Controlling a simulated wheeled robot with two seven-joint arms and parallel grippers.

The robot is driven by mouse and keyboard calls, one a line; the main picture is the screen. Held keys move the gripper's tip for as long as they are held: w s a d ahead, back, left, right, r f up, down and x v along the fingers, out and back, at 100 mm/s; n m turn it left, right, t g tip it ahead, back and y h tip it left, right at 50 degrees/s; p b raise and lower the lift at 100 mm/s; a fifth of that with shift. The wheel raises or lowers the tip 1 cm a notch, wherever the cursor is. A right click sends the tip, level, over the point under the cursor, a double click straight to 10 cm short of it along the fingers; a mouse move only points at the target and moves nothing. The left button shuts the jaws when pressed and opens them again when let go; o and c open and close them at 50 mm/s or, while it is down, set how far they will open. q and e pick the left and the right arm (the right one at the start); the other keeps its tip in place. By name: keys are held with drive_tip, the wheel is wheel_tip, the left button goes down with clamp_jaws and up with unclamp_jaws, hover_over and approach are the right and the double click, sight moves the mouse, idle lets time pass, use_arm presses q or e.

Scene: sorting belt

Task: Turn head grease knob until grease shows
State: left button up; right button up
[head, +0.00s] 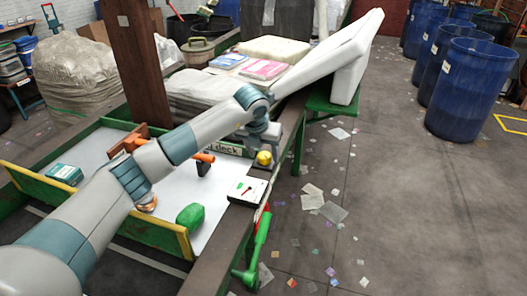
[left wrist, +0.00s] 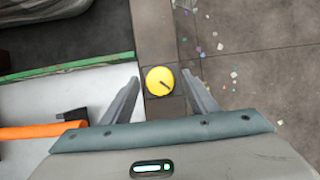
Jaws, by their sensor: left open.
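The grease knob (head: 264,158) is a yellow round knob on the dark frame at the deck's right edge. In the left wrist view the knob (left wrist: 155,76) is a yellow disc with a short dark pointer mark towards its lower right. My left gripper (head: 262,138) is open just above the knob in the head view. In the left wrist view its two fingers (left wrist: 160,92) stand on either side of the knob, with gaps visible. I cannot tell how far above it they are. No grease can be made out. My right gripper is not in view.
An orange-handled hammer (left wrist: 40,130) and a green lump (head: 190,216) lie on the white deck (head: 215,192). Blue barrels (head: 470,88) stand right; scraps litter the floor.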

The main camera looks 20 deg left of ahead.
use_arm(q)
drive_tip(key=c, duration=1)
drive_tip(key=shift+c, duration=0.2)
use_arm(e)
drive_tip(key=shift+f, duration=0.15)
